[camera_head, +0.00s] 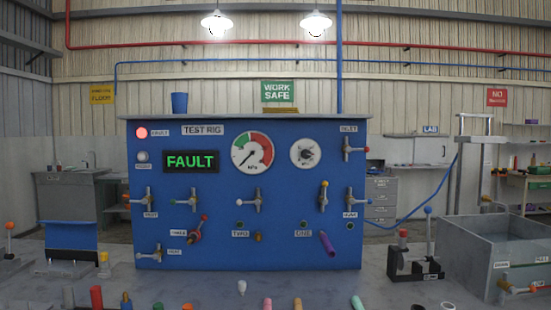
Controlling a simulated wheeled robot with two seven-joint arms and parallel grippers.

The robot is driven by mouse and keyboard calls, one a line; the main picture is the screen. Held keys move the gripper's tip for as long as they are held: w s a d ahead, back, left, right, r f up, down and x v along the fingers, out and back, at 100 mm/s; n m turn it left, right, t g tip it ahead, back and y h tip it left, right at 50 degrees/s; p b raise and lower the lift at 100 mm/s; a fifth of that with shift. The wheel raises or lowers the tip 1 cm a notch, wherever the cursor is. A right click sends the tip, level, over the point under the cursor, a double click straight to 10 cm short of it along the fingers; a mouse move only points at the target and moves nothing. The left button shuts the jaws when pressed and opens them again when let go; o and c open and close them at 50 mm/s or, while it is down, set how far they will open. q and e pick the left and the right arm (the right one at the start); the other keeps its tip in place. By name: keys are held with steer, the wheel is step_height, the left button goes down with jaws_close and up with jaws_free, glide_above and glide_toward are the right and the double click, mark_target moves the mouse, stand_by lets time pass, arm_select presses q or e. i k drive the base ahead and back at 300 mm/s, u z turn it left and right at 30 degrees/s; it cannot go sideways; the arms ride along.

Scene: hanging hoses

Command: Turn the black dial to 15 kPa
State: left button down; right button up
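The black dial (305,153) is a small dark knob on a round white face on the upper right of the blue test rig panel (282,193). Its pointer setting and the scale marks are too small to read. A round kPa gauge (252,151) with green and red bands sits to the left of the dial. Its needle points to the lower left. A display (191,161) further left reads FAULT in green, and a red fault lamp (142,132) is lit above it. Neither of my grippers is in view, and nothing covers the dial.
Several valve handles, such as the inlet valve (347,150), stick out from the panel. A purple plug (327,244) juts out low on the right. Several coloured pieces stand along the bench's front. A grey tank (497,258) stands at right beside a black clamp stand (415,262).

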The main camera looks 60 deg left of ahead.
mark_target(305, 154)
steer(key=k, duration=0.65)
steer(key=u, duration=2.35)
steer(key=i, duration=0.2)
steer(key=z, duration=0.05)
